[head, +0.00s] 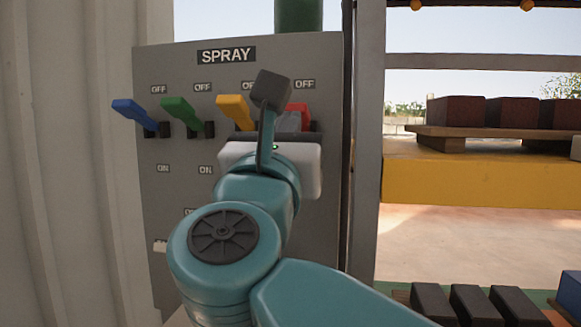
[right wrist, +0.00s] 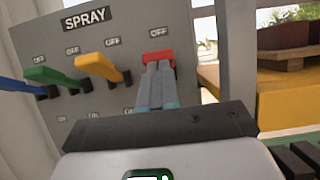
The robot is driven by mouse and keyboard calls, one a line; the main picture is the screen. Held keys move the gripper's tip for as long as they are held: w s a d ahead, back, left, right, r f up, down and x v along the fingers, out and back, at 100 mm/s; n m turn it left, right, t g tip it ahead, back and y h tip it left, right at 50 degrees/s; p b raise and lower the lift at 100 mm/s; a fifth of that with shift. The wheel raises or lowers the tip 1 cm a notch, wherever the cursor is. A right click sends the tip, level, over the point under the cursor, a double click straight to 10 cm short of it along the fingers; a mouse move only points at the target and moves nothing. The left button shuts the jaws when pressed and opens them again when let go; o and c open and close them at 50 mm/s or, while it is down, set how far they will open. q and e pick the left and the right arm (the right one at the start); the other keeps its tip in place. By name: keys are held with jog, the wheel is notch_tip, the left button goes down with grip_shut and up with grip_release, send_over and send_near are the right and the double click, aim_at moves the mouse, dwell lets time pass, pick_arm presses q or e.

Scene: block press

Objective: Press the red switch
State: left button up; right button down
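The red switch (head: 301,108) is the rightmost lever on a grey panel (head: 160,220) labelled SPRAY, under an OFF label. In the head view it is partly hidden behind my right gripper (head: 288,122). In the right wrist view the red switch (right wrist: 158,57) stands just beyond the fingertips of my right gripper (right wrist: 158,68). The two grey fingers lie side by side with no clear gap, and nothing shows between them. I cannot tell whether they touch the switch. My left gripper is in neither view.
Blue (head: 131,112), green (head: 180,114) and yellow (head: 235,110) levers stand in a row left of the red one, all raised towards OFF. A grey post (head: 367,150) is right of the panel. Dark blocks (head: 475,305) lie at lower right; brown blocks (head: 455,111) rest on a raised board.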

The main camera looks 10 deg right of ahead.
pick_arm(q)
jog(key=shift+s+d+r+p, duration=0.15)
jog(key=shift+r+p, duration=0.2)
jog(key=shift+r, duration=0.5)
pick_arm(e)
jog(key=shift+w+r, duration=0.15)
jog(key=shift+r, duration=0.6)
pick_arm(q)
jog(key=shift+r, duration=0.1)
pick_arm(e)
jog(key=shift+r, duration=0.25)
